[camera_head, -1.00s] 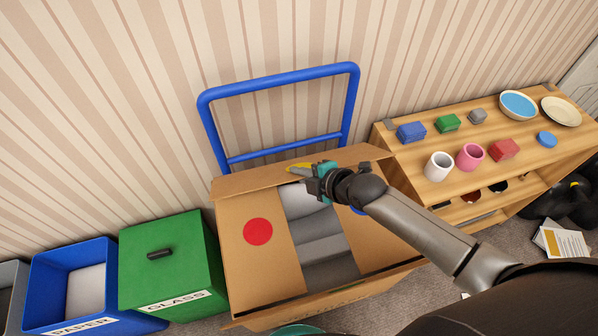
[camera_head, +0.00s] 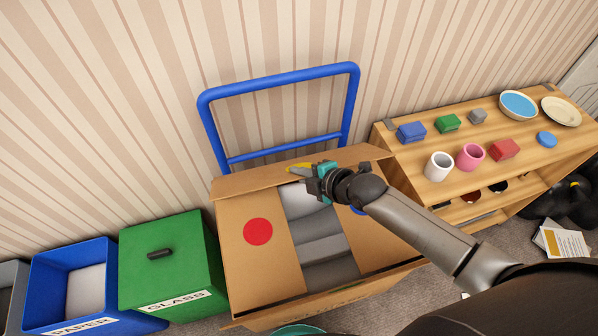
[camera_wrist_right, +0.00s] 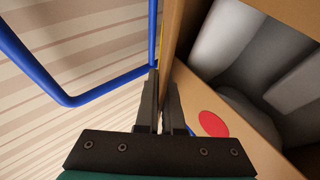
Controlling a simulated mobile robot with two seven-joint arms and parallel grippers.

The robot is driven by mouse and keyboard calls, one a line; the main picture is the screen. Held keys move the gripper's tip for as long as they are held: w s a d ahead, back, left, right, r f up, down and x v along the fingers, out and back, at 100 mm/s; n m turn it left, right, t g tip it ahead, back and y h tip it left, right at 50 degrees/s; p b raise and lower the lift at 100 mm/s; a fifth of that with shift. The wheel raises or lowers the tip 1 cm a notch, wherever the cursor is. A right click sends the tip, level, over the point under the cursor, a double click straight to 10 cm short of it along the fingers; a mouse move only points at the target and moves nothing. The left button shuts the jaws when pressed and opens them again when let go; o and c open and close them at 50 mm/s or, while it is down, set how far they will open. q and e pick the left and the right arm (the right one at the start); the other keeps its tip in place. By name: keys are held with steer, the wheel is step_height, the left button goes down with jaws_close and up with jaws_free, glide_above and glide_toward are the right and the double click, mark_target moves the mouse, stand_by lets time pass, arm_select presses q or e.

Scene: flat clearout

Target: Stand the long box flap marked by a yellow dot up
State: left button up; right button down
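The cardboard box (camera_head: 240,270) stands open in front of the blue handle. Its long far flap (camera_head: 245,184) runs along the handle side and slopes up from the rim. The yellow dot (camera_head: 298,167) shows partly on this flap, beside my right gripper (camera_head: 312,178). In the right wrist view, the flap (camera_wrist_right: 180,35) runs edge-on down between the two close fingertips of the right gripper (camera_wrist_right: 162,95), which looks shut on it. A thin yellow sliver shows beside the flap there.
The blue handle (camera_head: 280,78) rises close behind the flap. Short flaps with a red dot (camera_head: 258,232) and a partly hidden blue dot (camera_head: 358,210) lie inward over grey contents (camera_head: 325,248). A green bin (camera_head: 170,270) stands left, a wooden shelf (camera_head: 410,150) right.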

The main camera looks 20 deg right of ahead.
arm_select(q)
steer(key=shift+r, duration=0.1)
arm_select(e)
steer(key=shift+w+r, duration=0.1)
